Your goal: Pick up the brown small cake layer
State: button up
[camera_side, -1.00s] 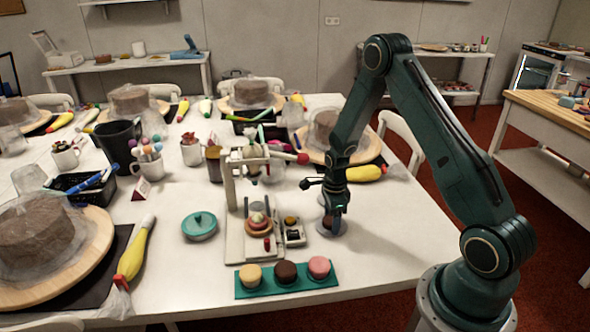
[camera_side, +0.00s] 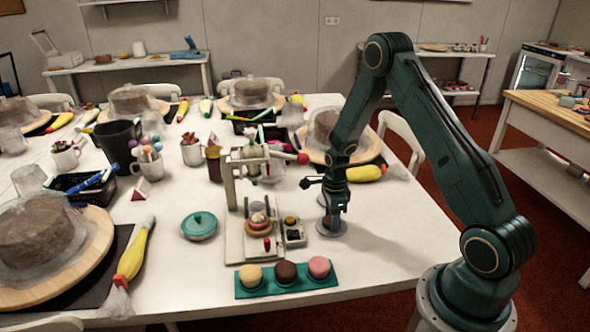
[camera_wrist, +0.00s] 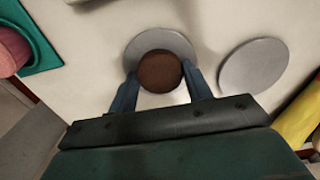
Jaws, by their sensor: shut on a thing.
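The brown small cake layer (camera_wrist: 160,72) is a round dark brown piece between my two blue fingers in the wrist view. My gripper (camera_wrist: 159,82) is shut on its sides, pointing down. A round grey disc (camera_wrist: 178,42) lies below it on the table. In the side view my gripper (camera_side: 331,215) is over this disc (camera_side: 339,231), right of the small stand, and largely covers the layer. I cannot tell how large any gap is between layer and disc. Another dark brown cake (camera_side: 285,270) sits in the middle of the teal tray (camera_side: 242,292).
The tray also holds a yellow cake (camera_side: 250,274) and a pink cake (camera_side: 319,266). A second grey disc (camera_wrist: 254,66) lies empty beside the first. A white stand (camera_side: 232,205) with stacked small layers is to the left. The table's right front is clear.

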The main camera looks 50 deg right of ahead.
jog(key=shift+r, duration=3.5)
